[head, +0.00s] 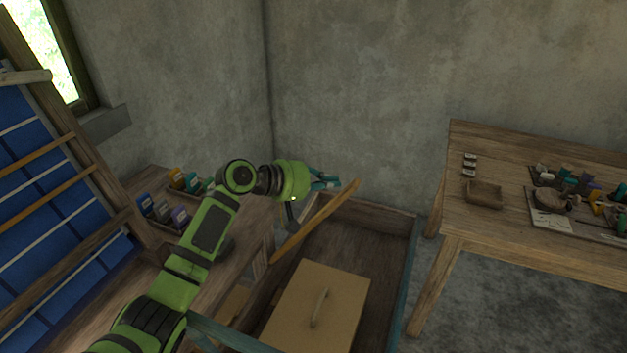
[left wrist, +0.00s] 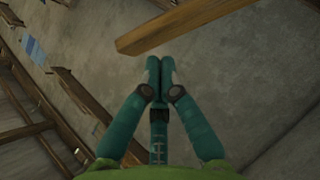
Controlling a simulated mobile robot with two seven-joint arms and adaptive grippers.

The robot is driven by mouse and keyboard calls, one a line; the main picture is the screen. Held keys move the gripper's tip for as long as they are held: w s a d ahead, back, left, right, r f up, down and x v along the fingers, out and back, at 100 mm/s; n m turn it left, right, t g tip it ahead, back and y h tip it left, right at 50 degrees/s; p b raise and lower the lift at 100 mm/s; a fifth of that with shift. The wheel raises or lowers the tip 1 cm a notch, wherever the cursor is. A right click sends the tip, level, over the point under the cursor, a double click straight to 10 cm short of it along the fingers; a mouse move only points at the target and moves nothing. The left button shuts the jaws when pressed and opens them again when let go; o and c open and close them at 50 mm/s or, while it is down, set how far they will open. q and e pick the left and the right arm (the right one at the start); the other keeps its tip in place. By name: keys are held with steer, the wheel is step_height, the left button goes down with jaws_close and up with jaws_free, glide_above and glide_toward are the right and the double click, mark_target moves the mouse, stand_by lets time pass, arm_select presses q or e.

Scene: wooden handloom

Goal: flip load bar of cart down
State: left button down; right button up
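The load bar (head: 318,220) is a light wooden bar that slants up over the cart (head: 385,216), its far end raised toward the upper right. The cart is a wooden box with teal edges, in the lower middle of the head view. My left gripper (head: 328,182) is by the upper part of the bar. In the left wrist view, its teal fingers (left wrist: 160,68) are together with nothing visible between them. The bar (left wrist: 185,27) crosses just beyond the fingertips; I cannot tell if they touch. My right gripper is not in view.
A tan panel or box (head: 345,290) with a handle lies in the cart. A wooden table (head: 500,222) with small items stands at right. The loom (head: 40,190) with blue cloth is at far left.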

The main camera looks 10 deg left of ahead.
arm_select(q)
steer(key=shift+s+d+f, duration=0.1)
steer(key=shift+d+f, duration=0.05)
steer(key=shift+d, duration=0.15)
steer(key=s+d+f+m+y+p, duration=0.2)
steer(key=d+f+m+y+p, duration=0.1)
steer(key=d+f, duration=0.7)
steer(key=d+y+p, duration=0.1)
steer(key=d+p, duration=0.1)
steer(key=shift+s+d+f+y, duration=0.2)
steer(key=shift+d+y, duration=0.1)
steer(key=shift+d, duration=0.1)
steer(key=shift+r, duration=0.15)
